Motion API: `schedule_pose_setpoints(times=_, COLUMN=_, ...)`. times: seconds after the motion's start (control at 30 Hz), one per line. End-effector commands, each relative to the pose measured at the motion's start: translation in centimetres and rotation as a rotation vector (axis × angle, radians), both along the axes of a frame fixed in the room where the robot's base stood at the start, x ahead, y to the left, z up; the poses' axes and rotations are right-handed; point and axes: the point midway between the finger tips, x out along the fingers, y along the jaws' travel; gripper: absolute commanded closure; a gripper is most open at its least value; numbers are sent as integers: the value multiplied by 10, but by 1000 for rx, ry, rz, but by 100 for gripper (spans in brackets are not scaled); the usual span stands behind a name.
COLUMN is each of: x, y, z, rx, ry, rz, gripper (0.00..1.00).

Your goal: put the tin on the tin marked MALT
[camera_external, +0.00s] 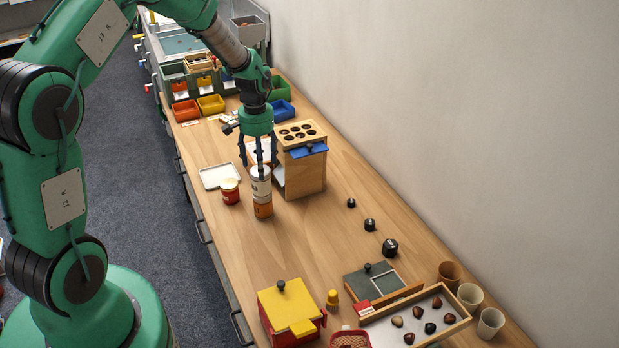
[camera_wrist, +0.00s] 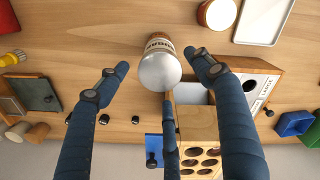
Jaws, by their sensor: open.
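A pale tin (camera_external: 261,186) with a grey top and a dark-lettered label stands upright on what looks like an orange-brown tin (camera_external: 263,210) on the bench. I cannot read MALT on any tin.
A wooden box with round holes and a blue handle (camera_external: 300,170) stands close right of the stack. A white tray (camera_external: 219,176) lies behind the red tin. A yellow-lidded box (camera_external: 283,303) stands in front. The bench between is clear.

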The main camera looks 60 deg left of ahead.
Motion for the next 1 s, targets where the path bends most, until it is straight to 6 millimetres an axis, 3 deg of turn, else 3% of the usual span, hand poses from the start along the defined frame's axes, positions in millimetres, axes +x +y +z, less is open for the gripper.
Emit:
schedule_pose_setpoints(times=0.2, x=0, y=0, z=35, rx=0, ry=0, rz=0, gripper=33)
schedule_pose_setpoints(times=0.4, x=0, y=0, z=52, rx=-1, ry=1, rz=0, gripper=33)
schedule_pose_setpoints(times=1.0, x=-1, y=-1, z=55, rx=-1, ry=1, rz=0, gripper=33)
